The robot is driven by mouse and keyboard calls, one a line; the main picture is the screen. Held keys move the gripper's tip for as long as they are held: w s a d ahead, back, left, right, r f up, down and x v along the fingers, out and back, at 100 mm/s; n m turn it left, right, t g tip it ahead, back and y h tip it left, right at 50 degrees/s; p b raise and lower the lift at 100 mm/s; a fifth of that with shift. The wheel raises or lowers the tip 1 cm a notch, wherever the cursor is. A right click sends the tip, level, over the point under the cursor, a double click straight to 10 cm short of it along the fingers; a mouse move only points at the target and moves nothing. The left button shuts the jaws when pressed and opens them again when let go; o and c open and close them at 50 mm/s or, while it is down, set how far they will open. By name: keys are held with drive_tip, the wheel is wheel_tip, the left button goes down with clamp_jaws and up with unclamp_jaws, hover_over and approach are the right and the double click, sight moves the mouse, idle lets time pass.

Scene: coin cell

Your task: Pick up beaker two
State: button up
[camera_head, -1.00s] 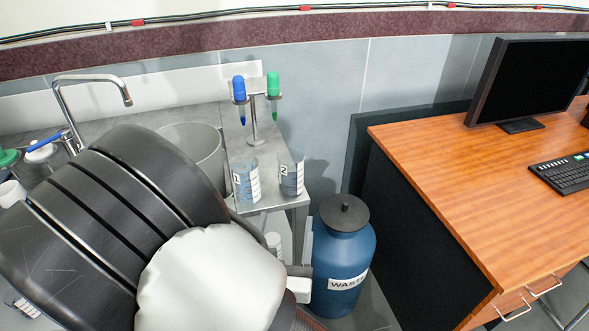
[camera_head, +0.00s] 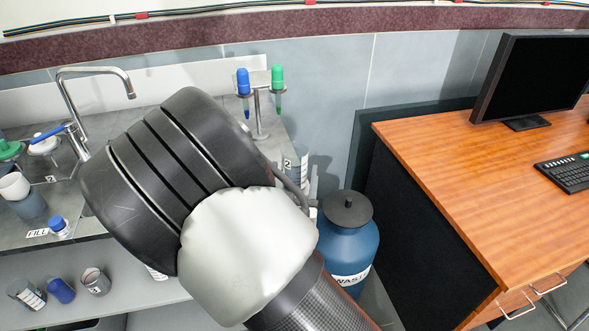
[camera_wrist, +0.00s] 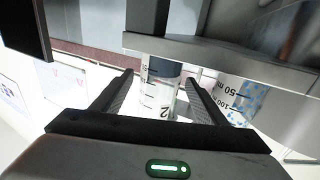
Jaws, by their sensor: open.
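Beaker two (camera_head: 296,162) stands upright on the metal side table, partly hidden behind my arm in the head view. In the wrist view, which is upside down, beaker two (camera_wrist: 158,95) shows its scale marks, a 2 and dark contents. My gripper (camera_wrist: 159,78) is open, with one finger on each side of the beaker in the picture. I cannot tell how deep it sits between them, and no contact shows. My gripper is hidden behind my arm in the head view.
Another graduated beaker (camera_wrist: 243,97) with blue speckles stands close beside in the wrist view. A stand (camera_head: 260,115) with a blue-capped and a green-capped tube is behind. A blue waste drum (camera_head: 345,245) and a wooden desk (camera_head: 460,170) are to the right.

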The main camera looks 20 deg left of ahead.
drive_tip(key=c, duration=1.2)
drive_tip(key=shift+r, duration=0.1)
